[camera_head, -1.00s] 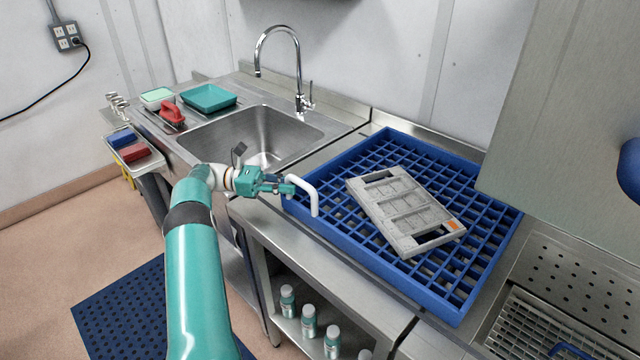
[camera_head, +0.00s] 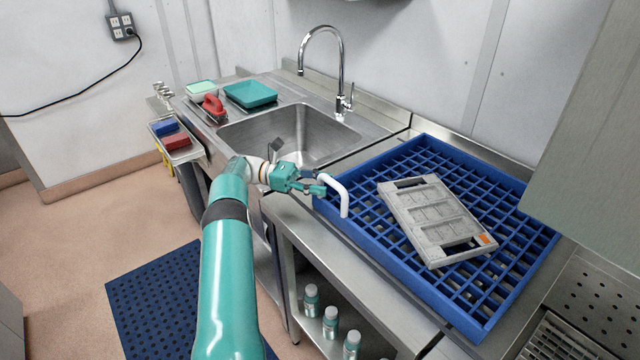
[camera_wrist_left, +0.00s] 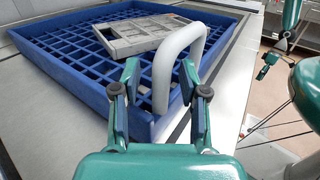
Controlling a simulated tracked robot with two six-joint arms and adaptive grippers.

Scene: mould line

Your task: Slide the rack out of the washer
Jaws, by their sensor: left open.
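The blue grid rack (camera_head: 345,222) lies flat on the steel counter, outside the grey washer housing (camera_head: 590,165). It also shows in the left wrist view (camera_wrist_left: 75,120). A white bent handle (camera_head: 345,200) stands up at its near left corner. My left gripper (camera_head: 322,184) is at this handle. In the left wrist view the fingers (camera_wrist_left: 158,95) are open, one on each side of the handle (camera_wrist_left: 162,80), with gaps beside it. A grey mould plate (camera_head: 430,215) lies tilted across the rack. A teal gripper (camera_wrist_left: 265,68), seemingly my right one, shows small in the left wrist view.
A steel sink (camera_head: 290,135) with a tall tap (camera_head: 342,65) lies left of the rack. A teal tray (camera_head: 250,94) and a red-handled brush (camera_head: 213,107) stand beyond it. Several bottles (camera_head: 330,322) stand on the shelf below. A blue mat (camera_head: 165,300) lies on the floor.

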